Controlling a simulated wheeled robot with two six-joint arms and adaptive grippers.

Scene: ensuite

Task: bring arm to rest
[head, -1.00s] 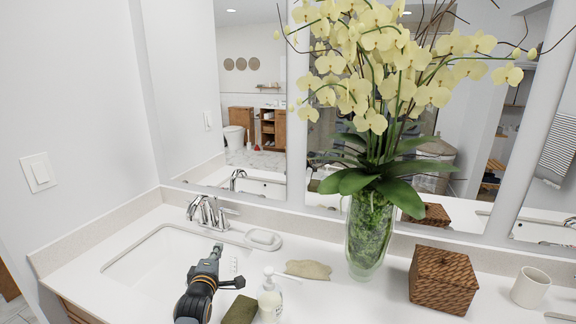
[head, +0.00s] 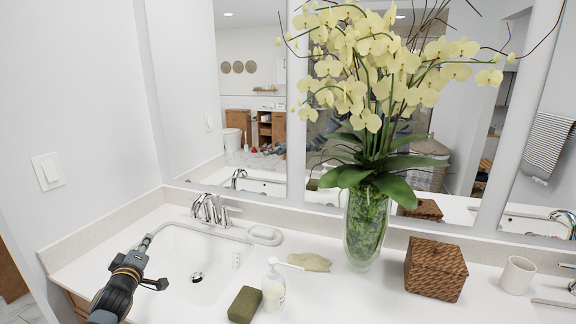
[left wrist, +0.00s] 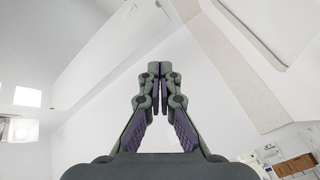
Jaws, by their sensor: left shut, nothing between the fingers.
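My left gripper (head: 147,241) is at the lower left of the head view, above the left rim of the sink (head: 190,270). It is empty. In the left wrist view its two fingers (left wrist: 160,70) come together at the tips, with white wall and a corner of the room behind them. My right gripper does not show in either view.
The counter holds a faucet (head: 208,209), a soap dish (head: 264,235), a soap bottle (head: 272,288), a dark green block (head: 245,304), a flower vase (head: 366,230), a woven box (head: 436,269) and a white cup (head: 517,275). A mirror stands behind. A wall (head: 80,120) is at left.

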